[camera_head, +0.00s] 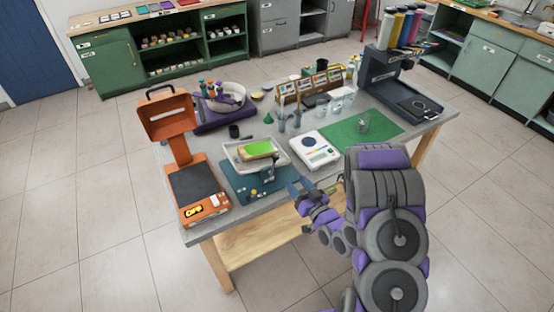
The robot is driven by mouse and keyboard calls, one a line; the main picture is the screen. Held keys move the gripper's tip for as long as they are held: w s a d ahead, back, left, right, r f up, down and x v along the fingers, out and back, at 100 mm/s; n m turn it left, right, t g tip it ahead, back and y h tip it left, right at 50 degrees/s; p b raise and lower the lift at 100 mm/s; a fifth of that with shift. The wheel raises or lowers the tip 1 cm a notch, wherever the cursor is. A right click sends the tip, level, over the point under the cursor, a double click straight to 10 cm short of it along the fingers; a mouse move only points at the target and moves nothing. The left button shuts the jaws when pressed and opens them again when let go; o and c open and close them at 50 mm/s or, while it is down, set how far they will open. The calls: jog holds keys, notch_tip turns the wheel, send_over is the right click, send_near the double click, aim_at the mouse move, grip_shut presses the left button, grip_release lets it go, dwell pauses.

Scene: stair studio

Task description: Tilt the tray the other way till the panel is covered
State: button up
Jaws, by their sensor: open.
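A white tray (233,160) stands on a teal mat (243,190) near the front edge of the grey table. A panel (260,147), bright green with a yellowish edge, lies inside the tray. It is too small to tell how much of it is covered. A small grey fitting (268,171) shows at the tray's front right. My gripper (298,187) is open and empty, to the right of and nearer than the tray, apart from it. My arm comes in from the lower right.
An orange machine with a dark plate (195,184) stands left of the tray. A white scale (315,149) and a green mat (362,133) are to the right. A dark press-like machine (399,90) stands at the far right. Bottles and small pots crowd the back.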

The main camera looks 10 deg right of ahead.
aim_at(276, 155)
jog(key=b+x, duration=0.5)
jog(key=x, duration=1)
jog(key=shift+a, duration=0.1)
grip_shut()
